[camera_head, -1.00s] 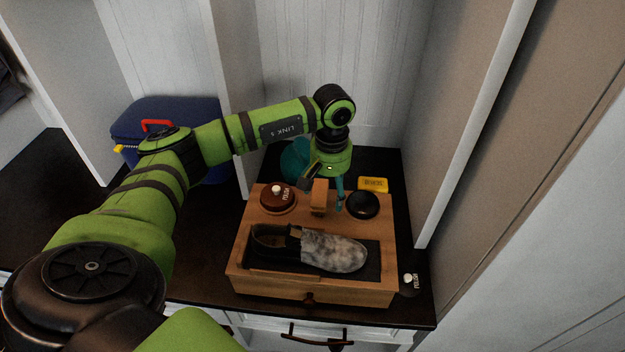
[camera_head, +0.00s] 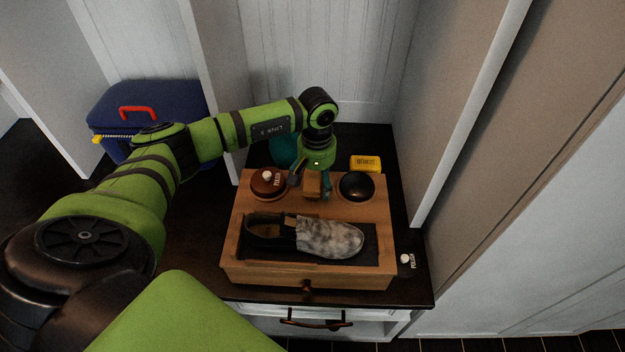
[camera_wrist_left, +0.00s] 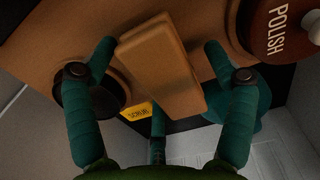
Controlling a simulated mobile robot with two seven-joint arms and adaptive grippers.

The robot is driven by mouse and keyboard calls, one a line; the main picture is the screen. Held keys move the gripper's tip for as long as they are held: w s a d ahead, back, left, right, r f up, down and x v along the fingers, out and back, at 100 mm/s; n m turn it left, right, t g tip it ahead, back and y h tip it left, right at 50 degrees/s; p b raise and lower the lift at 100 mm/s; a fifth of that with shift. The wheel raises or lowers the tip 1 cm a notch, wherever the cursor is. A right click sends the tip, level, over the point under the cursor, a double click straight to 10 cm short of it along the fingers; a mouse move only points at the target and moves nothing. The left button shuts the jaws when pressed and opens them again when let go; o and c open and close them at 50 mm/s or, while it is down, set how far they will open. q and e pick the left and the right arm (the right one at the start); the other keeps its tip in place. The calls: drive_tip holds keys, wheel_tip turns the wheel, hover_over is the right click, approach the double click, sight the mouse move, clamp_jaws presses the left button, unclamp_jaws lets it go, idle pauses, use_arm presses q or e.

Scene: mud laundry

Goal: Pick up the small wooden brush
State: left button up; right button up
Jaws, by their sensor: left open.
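The small wooden brush (camera_head: 312,186) is a tan block on the rear part of the wooden shoe box (camera_head: 257,275), between a brown polish tin and a black round thing. My left gripper (camera_head: 311,180) is above it, pointing down, with fingers on either side. In the left wrist view the brush (camera_wrist_left: 160,62) lies between the open fingers (camera_wrist_left: 160,45), with gaps visible on both sides. A third finger shows lower down, near the brush's end. The brush's underside is hidden. My right gripper is not in view.
The brown polish tin (camera_head: 266,183) and black round thing (camera_head: 357,186) flank the brush closely. A grey-and-black shoe (camera_head: 330,238) lies in front. A yellow block (camera_head: 365,163) and a teal object (camera_head: 284,150) are behind. White partition walls enclose the bench. A blue case (camera_head: 185,100) stands left.

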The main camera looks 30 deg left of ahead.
sight(316, 175)
use_arm(q)
drive_tip(key=c, duration=1.3)
drive_tip(key=shift+r, duration=0.1)
drive_tip(key=shift+w+a+r, duration=0.1)
drive_tip(key=shift+r, duration=0.55)
wheel_tip(316, 175, up, 3)
drive_tip(key=shift+f, duration=0.15)
drive_tip(key=s+d+r, duration=0.1)
drive_tip(key=d+r, duration=0.1)
drive_tip(key=d, duration=0.1)
drive_tip(key=s+d+r, duration=0.1)
drive_tip(key=d+r, duration=0.1)
drive_tip(key=d, duration=0.2)
drive_tip(key=s+d+r, duration=0.1)
drive_tip(key=d+r, duration=0.2)
drive_tip(key=d, duration=0.1)
drive_tip(key=shift+s+d, duration=0.1)
drive_tip(key=shift+d, duration=0.1)
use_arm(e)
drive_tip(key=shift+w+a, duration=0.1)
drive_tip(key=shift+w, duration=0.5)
